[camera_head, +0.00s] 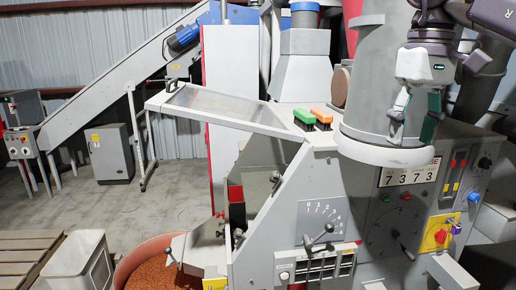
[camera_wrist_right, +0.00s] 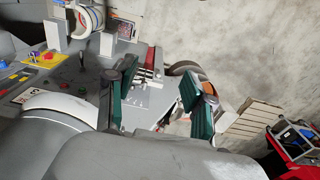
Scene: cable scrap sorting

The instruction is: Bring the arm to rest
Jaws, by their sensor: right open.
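My right gripper (camera_head: 413,132) hangs at the upper right of the head view, in front of the machine's grey cylinder (camera_head: 385,85). Its fingers point down, are spread apart and hold nothing. In the right wrist view the gripper (camera_wrist_right: 152,92) shows its two dark green finger pads wide apart, with nothing between them but the scene behind. I cannot tell how close the fingers are to the cylinder. My left gripper is in neither view.
The grey machine's control panel (camera_head: 400,222) with knobs and levers stands below the gripper. Green and orange buttons (camera_head: 313,116) sit on its ledge. A reddish tub (camera_head: 133,262) of copper-coloured granules, a pale bin (camera_head: 78,262) and a pallet (camera_head: 25,244) stand lower left. Open floor lies behind them.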

